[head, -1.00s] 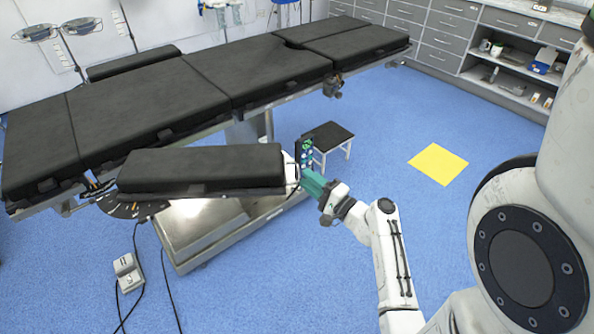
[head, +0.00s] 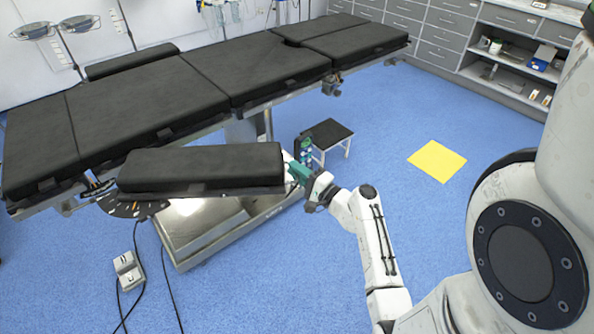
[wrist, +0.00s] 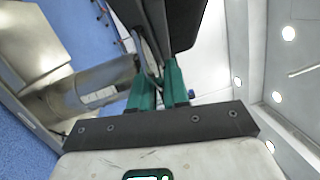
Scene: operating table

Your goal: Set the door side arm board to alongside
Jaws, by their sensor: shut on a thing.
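The door side arm board (head: 205,168) is a black padded board on the near side of the operating table (head: 150,98). It lies roughly alongside the table's long edge, with a gap between them. Its left end joins a dark marked pivot plate (head: 132,205) at the table's side rail. My gripper (head: 297,171) is at the board's right end, with green fingers shut on the end fitting. In the wrist view the two green fingers (wrist: 160,88) close around a thin part under the black board (wrist: 183,22). The exact gripped part is partly hidden.
A small black-topped step stool (head: 328,133) stands behind my gripper. The table's metal base (head: 205,235) is below the board. A foot pedal (head: 128,270) with cables lies on the floor at left. A yellow floor square (head: 437,161) lies at right on open blue floor.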

